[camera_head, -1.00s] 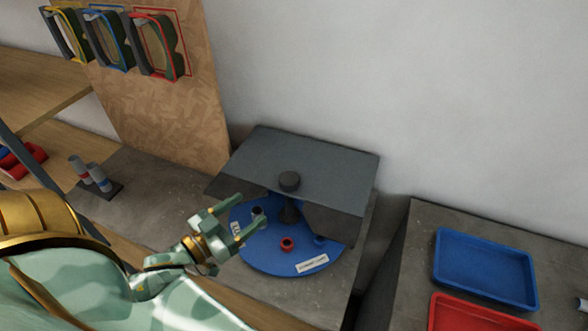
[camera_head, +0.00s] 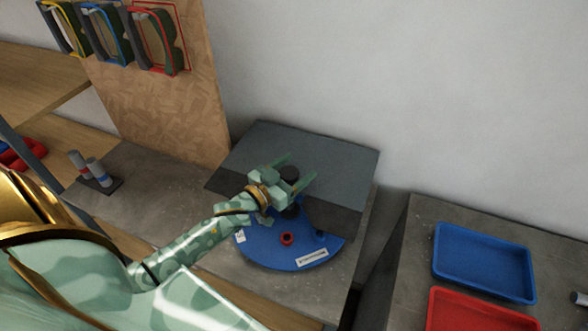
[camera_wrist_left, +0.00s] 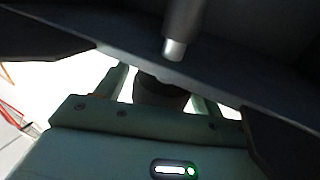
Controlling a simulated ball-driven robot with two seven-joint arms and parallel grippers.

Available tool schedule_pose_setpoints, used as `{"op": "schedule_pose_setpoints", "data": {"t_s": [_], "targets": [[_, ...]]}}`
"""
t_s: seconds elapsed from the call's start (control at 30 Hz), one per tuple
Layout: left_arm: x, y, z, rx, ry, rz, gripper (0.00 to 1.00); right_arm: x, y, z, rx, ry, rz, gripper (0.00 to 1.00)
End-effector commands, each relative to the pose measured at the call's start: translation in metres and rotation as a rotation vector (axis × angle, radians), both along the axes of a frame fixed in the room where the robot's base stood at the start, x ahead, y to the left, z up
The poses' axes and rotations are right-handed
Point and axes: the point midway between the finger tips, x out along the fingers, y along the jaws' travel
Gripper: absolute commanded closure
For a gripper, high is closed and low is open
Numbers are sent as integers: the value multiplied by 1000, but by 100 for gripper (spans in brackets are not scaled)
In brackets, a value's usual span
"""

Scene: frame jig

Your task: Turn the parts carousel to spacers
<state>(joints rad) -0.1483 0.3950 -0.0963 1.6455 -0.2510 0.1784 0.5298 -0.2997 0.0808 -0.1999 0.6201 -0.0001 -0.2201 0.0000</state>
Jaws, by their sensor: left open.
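The parts carousel is a blue disc (camera_head: 265,252) under a dark grey cover (camera_head: 335,165), with a dark round knob (camera_head: 289,174) on top. A red ring-shaped part (camera_head: 287,238) sits on the disc. A white label (camera_head: 312,256) faces front; its text is too small to read. My left gripper (camera_head: 300,166) is open over the cover, its fingers on either side of the knob. In the left wrist view, a dark round thing, apparently the knob (camera_wrist_left: 160,93), shows between the fingers. Whether they touch it, I cannot tell. My right gripper is not in view.
A blue tray (camera_head: 485,262) and a red tray (camera_head: 470,312) lie on the right bench. A dark stand with grey cylinders (camera_head: 97,172) is on the left bench. Framed pieces (camera_head: 105,35) hang on a wooden board (camera_head: 175,110) behind.

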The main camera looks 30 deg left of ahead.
Motion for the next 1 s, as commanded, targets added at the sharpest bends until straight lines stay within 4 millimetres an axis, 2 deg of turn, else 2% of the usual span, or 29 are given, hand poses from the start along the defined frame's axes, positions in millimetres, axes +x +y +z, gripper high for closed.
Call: {"op": "schedule_pose_setpoints", "data": {"t_s": [0.17, 0.3, 0.4, 0.67, 1.0], "targets": [[0, 0, 0, 0, 0, 0, 32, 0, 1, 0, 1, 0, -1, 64], [0, 0, 0, 0, 0, 0, 71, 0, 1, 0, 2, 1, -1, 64], [0, 0, 0, 0, 0, 0, 95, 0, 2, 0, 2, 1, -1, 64], [-1, 0, 0, 2, 1, -16, 95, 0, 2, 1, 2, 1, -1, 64], [-1, -1, 0, 4, 0, -125, 95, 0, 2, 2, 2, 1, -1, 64]]}}
